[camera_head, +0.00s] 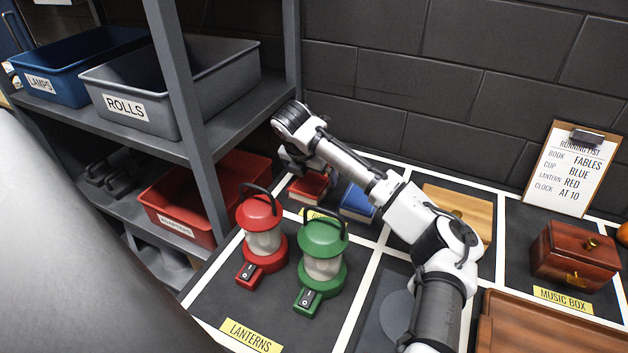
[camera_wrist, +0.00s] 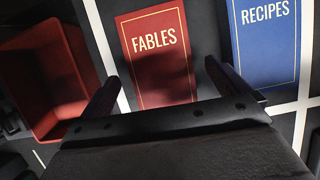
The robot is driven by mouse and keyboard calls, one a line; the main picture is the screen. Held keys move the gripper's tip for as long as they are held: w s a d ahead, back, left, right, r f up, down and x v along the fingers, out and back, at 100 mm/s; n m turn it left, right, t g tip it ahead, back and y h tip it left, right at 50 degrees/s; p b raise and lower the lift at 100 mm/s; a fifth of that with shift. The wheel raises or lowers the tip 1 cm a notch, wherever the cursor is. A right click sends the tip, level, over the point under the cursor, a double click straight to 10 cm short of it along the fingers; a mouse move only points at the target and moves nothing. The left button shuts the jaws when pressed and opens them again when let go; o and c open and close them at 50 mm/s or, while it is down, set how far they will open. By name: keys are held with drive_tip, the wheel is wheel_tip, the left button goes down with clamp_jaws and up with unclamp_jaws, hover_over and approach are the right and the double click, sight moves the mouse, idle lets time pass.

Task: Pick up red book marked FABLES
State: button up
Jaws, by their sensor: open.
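The red book marked FABLES (camera_wrist: 157,62) lies flat, cover up, in the wrist view. In the head view the red book (camera_head: 309,187) is partly hidden by my arm. My gripper (camera_wrist: 160,88) is open, with one finger near each long side of the red book's lower part. Nothing is held between the fingers. I cannot tell how high the fingertips are above the table. A blue book marked RECIPES (camera_wrist: 267,42) lies to the right of the red one, and the blue book also shows in the head view (camera_head: 357,203).
A red lantern (camera_head: 262,240) and a green lantern (camera_head: 322,256) stand in front of the books. A shelf with bins, including a red bin (camera_head: 180,215), stands to the left. A clipboard (camera_head: 573,170) leans at the back right, behind a wooden music box (camera_head: 573,258).

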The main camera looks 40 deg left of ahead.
drive_tip(key=shift+x, duration=1.5)
drive_tip(key=shift+r, duration=0.1)
drive_tip(key=c, duration=1.1)
drive_tip(key=shift+r, duration=0.1)
drive_tip(key=shift+c, duration=0.2)
